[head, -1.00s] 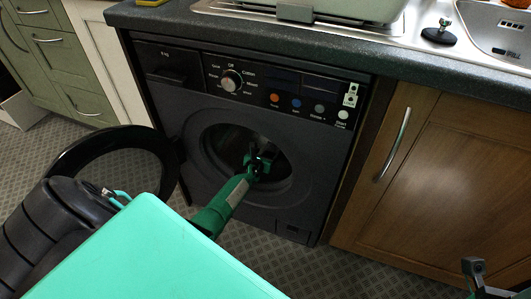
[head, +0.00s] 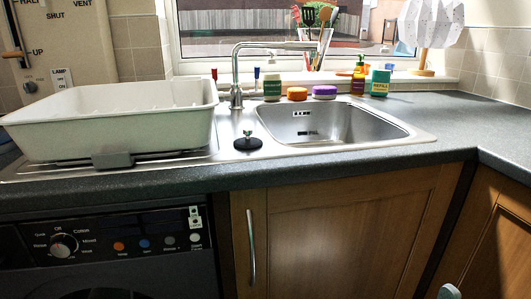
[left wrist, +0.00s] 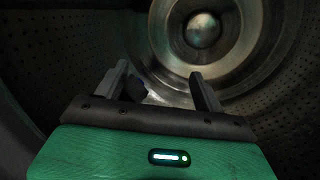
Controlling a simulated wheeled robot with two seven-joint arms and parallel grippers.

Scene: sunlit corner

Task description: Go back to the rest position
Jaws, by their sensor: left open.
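The left wrist view looks into the perforated metal drum (left wrist: 285,90) of the washing machine. My left gripper (left wrist: 158,72) is inside it, with its two fingers wide apart. A small dark lump (left wrist: 136,88) shows beside the left finger; I cannot tell what it is or whether it touches. In the head view only the upper front of the dark washing machine (head: 150,222) shows, and its door opening is mostly below the frame. A grey tip of my right gripper (head: 448,291) just shows at the bottom right; its jaws are not readable.
Above the machine runs a dark worktop (head: 460,152) with a white dish tub (head: 110,125) and a steel sink (head: 330,125). Several bottles and jars stand behind the sink. A wooden cupboard (head: 340,240) with a vertical handle stands right of the machine.

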